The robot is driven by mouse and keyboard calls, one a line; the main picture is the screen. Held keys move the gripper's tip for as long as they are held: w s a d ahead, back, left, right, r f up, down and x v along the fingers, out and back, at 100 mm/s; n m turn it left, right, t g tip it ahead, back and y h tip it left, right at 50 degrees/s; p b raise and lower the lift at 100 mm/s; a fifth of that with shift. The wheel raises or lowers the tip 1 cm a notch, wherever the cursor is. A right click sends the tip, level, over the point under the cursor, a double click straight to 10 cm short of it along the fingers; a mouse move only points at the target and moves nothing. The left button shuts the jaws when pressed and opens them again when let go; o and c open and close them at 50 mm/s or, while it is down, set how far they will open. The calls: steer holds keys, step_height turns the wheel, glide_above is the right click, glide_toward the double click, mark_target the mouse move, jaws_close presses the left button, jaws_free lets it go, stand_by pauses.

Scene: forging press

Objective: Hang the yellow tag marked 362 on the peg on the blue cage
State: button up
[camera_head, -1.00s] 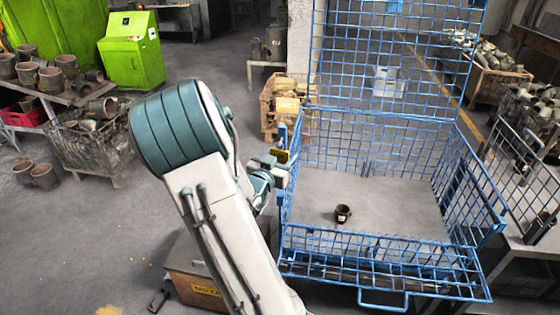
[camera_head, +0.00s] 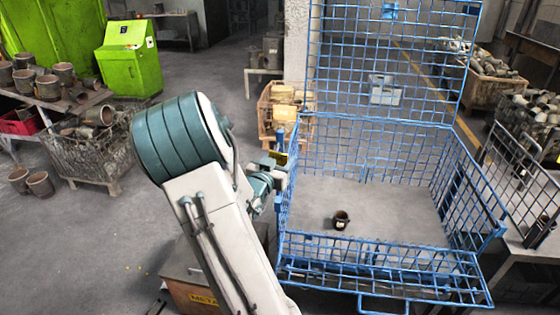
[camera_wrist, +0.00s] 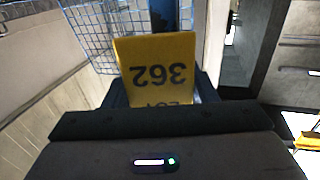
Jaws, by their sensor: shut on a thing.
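The yellow tag marked 362 (camera_wrist: 157,66) is held in my gripper (camera_wrist: 160,100) and reads upside down in the wrist view. Its lower part is hidden by the gripper. In the head view the tag (camera_head: 280,158) is small and dark, at the end of my gripper (camera_head: 273,168), beside the left wall of the blue cage (camera_head: 375,147). In the wrist view the cage mesh (camera_wrist: 92,40) and a blue post (camera_wrist: 163,14) show behind the tag. I cannot make out the peg, nor whether the tag touches the cage.
A brown cup (camera_head: 341,220) stands on the cage floor. The cage's front flap (camera_head: 385,275) is folded down. A wooden crate (camera_head: 268,125) stands behind my gripper. A mesh bin of pots (camera_head: 95,150) and a green cabinet (camera_head: 130,62) are at left. Open floor lies between.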

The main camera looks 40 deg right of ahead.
steer(key=o, duration=1)
steer(key=shift+o, duration=0.2)
